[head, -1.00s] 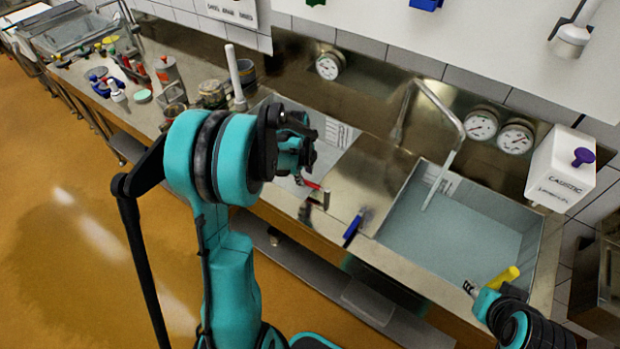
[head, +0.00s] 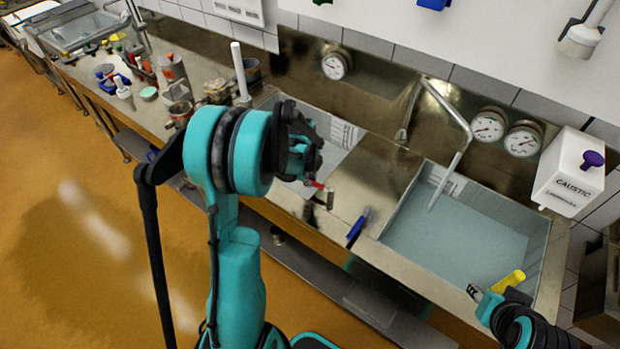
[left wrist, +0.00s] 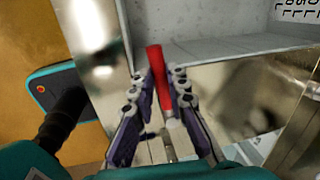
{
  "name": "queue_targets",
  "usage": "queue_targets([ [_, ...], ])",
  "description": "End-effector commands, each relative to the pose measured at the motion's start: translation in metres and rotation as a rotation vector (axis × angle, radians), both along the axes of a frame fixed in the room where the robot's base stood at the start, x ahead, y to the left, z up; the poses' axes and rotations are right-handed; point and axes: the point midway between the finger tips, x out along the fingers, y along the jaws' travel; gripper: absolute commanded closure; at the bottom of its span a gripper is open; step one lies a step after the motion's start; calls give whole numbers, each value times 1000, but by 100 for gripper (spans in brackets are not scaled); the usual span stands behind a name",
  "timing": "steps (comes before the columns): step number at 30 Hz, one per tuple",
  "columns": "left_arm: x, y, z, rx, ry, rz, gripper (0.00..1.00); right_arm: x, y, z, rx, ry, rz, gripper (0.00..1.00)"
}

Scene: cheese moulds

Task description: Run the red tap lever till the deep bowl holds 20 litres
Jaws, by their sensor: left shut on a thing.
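The red tap lever (head: 319,185) is at the sink's front edge in the head view, partly hidden by my left gripper (head: 308,168). In the left wrist view the red lever (left wrist: 156,68) stands between the two fingers of my left gripper (left wrist: 160,88), which is shut on it. The right-hand bowl (head: 545,262) holds grey-blue water, with the bent spout (head: 455,105) over it. No litre reading is legible, and I cannot tell which bowl is deeper. My right gripper (head: 474,291) is small at the lower right, beside a yellow handle (head: 508,281); its jaws are unclear.
A blue lever (head: 358,227) is right of the red one on the sink front. Two dials (head: 505,136) and a white caustic box (head: 567,172) with a purple knob are on the back wall. Jars and tools crowd the counter at left.

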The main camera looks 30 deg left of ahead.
Motion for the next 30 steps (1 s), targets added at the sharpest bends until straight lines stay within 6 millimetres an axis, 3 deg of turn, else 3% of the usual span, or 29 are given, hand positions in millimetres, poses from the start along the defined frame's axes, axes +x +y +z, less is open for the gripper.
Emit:
queue_targets([
  [11, -13, -3, -1, 0, 0, 169, 100, 0, 0, -8, 0, 0, 0, 64],
  [30, -51, -28, -1, 2, 0, 763, 100, 0, 0, -24, 0, 0, 0, 64],
])
